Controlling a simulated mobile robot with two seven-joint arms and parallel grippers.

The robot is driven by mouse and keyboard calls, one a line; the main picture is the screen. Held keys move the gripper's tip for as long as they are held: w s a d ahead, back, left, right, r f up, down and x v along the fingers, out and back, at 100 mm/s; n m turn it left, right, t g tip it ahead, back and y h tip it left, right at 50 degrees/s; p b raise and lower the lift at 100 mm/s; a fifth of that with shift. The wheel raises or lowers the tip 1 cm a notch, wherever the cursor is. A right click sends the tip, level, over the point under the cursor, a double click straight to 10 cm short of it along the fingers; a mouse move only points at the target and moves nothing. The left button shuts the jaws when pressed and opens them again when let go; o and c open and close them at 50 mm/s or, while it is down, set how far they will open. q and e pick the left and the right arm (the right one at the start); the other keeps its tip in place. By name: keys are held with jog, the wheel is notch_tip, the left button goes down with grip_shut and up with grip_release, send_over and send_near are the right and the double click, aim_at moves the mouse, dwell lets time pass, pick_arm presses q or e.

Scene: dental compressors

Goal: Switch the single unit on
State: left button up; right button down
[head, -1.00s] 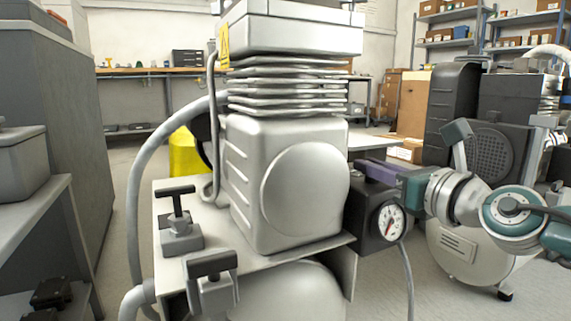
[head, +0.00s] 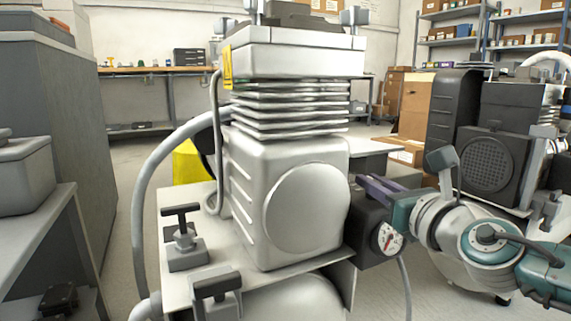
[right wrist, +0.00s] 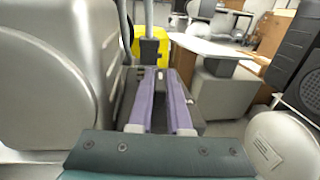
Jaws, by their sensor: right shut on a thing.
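The single unit is a grey compressor (head: 300,200) in the middle of the head view, with a ribbed cylinder above a rounded housing. A black switch box (head: 368,222) with a round dial gauge (head: 388,238) is on its right side. My right gripper (head: 372,186) reaches in from the right, its purple fingers at the top of this box. In the right wrist view the fingers (right wrist: 162,75) point away over the black box (right wrist: 128,105), with a narrow gap between them. They are shut on a small switch part, mostly hidden between them. My left gripper is not in view.
Two black T-shaped handles (head: 182,235) stand on the unit's front plate. A grey hose (head: 140,190) curves on the left. A grey cabinet (head: 75,130) stands at the left. Another compressor with a black speaker-like grille (head: 490,155) stands at the right, behind my arm.

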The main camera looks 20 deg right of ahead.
jog(key=h+p, duration=0.1)
jog(key=m+h+p, duration=0.1)
jog(key=shift+a+r+m+h, duration=0.15)
jog(key=shift+r+m+h, duration=0.15)
jog(key=shift+f+m+g+h+p, duration=0.2)
jog(key=shift+m+g+h+p, duration=0.25)
jog(key=shift+m+h, duration=0.6)
jog(key=m+g+h, duration=0.1)
jog(key=h, duration=0.2)
jog(key=shift+f+m+g+b, duration=0.2)
jog(key=shift+m+g+b, duration=0.1)
jog(key=shift+m+g, duration=0.05)
jog(key=shift+m+g+h+b, duration=0.4)
jog(key=shift+m+g+h, duration=0.25)
jog(key=shift+h, duration=0.4)
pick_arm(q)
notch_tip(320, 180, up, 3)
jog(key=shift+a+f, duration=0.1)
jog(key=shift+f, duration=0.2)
pick_arm(e)
jog(key=shift+r+m+g+h, duration=0.1)
jog(key=shift+m+g+h, duration=0.15)
jog(key=shift+m+h, duration=0.15)
jog(key=c, duration=0.9)
grip_release()
jog(key=shift+d, duration=0.2)
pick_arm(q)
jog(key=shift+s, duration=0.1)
pick_arm(e)
jog(key=shift+o, duration=0.2)
